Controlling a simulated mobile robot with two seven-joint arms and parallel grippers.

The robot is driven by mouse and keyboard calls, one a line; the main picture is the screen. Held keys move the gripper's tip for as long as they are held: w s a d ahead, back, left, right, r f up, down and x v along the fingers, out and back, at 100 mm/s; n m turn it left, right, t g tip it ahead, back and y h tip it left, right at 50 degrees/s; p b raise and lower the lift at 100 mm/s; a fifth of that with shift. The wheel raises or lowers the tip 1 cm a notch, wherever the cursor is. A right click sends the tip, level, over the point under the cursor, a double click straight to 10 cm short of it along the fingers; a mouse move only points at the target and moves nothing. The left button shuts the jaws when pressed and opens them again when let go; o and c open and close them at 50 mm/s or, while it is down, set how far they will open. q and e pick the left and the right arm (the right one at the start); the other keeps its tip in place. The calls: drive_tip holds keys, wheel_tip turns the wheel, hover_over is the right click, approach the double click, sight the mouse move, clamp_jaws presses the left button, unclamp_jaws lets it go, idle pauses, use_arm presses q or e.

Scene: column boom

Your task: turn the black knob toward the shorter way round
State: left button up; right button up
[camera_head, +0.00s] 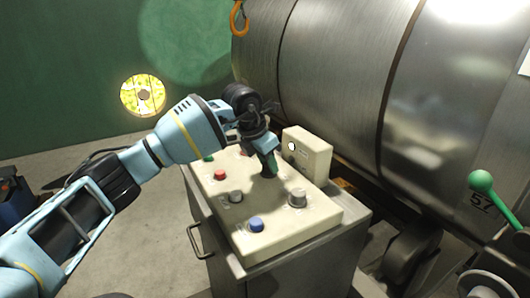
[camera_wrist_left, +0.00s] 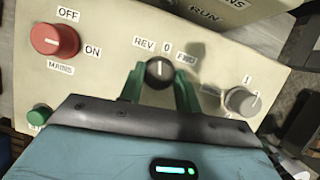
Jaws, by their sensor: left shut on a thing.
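The black knob (camera_wrist_left: 159,73) shows in the left wrist view on a cream control panel (camera_wrist_left: 105,75). Its white pointer line stands about upright, toward the 0 between the labels REV and FWD. My left gripper (camera_wrist_left: 160,84) is shut on the knob, with one green finger on each side of it. In the head view my left gripper (camera_head: 268,163) reaches down onto the panel from above and hides the knob. My right gripper is in neither view.
Beside the knob are a red knob (camera_wrist_left: 55,40) marked MAINS, a grey knob (camera_wrist_left: 242,101) and a green button (camera_wrist_left: 39,115). A blue button (camera_head: 256,224) sits at the panel's front. A raised box (camera_head: 308,153) stands at the back. A large metal drum (camera_head: 345,75) is behind.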

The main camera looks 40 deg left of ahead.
use_arm(q)
drive_tip(key=n+p, duration=0.1)
drive_tip(key=n, duration=0.1)
drive_tip(key=n+y+p, duration=0.1)
drive_tip(key=p, duration=0.1)
drive_tip(key=shift+d+r+n, duration=0.15)
drive_tip(key=shift+r+n, duration=0.15)
drive_tip(key=shift+n, duration=0.1)
drive_tip(key=shift+f+n+y+p, duration=0.1)
drive_tip(key=shift+n+y+p, duration=0.4)
drive_tip(key=shift+n+p, duration=0.15)
drive_tip(key=shift+f, duration=0.15)
drive_tip(key=o, duration=1)
drive_tip(key=v, duration=0.7)
drive_tip(key=shift+s+d+r, duration=0.1)
drive_tip(key=shift+r, duration=0.3)
drive_tip(key=shift+f, duration=0.1)
